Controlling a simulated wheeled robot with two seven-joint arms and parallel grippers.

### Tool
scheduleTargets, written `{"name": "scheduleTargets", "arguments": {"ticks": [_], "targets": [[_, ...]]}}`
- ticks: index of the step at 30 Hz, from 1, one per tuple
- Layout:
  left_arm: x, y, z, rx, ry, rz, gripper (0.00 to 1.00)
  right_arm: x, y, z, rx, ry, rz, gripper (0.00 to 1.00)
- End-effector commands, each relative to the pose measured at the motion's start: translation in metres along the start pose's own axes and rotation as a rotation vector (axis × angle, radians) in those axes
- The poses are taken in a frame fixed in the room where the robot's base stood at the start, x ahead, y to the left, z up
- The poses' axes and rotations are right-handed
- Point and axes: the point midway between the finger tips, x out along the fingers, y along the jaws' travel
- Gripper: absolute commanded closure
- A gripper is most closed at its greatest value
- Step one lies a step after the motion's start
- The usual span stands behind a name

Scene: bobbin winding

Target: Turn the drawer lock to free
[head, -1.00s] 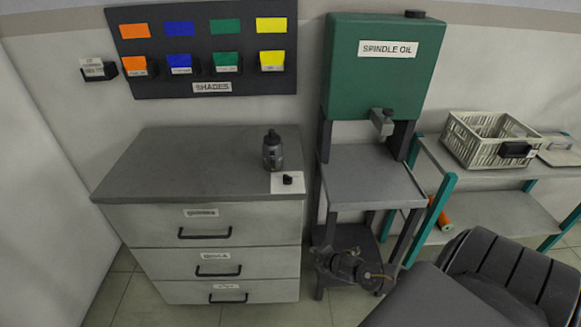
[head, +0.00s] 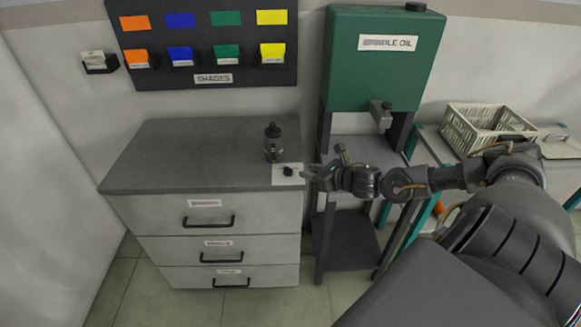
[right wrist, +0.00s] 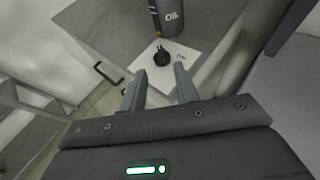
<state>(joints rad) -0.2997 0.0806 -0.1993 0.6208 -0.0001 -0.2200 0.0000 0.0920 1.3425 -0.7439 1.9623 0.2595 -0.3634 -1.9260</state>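The drawer lock is a small black knob (head: 288,171) on a white plate (head: 281,180) at the right front corner of the grey drawer cabinet's top (head: 180,170). The knob (right wrist: 162,57) and plate (right wrist: 192,60) also show in the right wrist view. My right gripper (head: 309,175) is just right of the knob at the cabinet's edge. In the right wrist view its two fingers (right wrist: 158,88) are apart, with the knob beyond the gap between their tips and nothing held. My left gripper is not in view.
A dark oil bottle (head: 273,143) stands right behind the plate. The cabinet has three handled drawers (head: 208,221), all shut. A green spindle oil tank (head: 384,60) on a stand is to the right. The cabinet top's left side is clear.

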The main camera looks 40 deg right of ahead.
Motion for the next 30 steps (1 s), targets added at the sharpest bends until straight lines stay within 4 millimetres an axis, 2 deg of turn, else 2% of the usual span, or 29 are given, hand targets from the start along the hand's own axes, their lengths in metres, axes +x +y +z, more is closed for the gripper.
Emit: {"name": "scheduleTargets", "arguments": {"ticks": [9, 15, 20, 27, 28, 30], "targets": [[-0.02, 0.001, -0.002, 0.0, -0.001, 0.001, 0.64, 0.059, 0.0, 0.004, 0.006, -0.003, -0.002, 0.69], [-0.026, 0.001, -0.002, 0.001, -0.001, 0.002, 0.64, 0.084, 0.001, 0.002, 0.005, -0.001, -0.001, 0.69], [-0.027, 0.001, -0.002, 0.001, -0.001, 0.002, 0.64, 0.092, 0.001, 0.001, 0.004, 0.001, 0.001, 0.69], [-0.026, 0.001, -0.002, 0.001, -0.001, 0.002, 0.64, 0.093, 0.001, 0.0, 0.003, 0.001, 0.0, 0.69], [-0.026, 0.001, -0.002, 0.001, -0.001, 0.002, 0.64, 0.093, 0.001, 0.0, 0.003, 0.001, 0.0, 0.7], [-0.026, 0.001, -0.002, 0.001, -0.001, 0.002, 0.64, 0.093, 0.001, 0.0, 0.003, 0.001, 0.0, 0.8]]}}
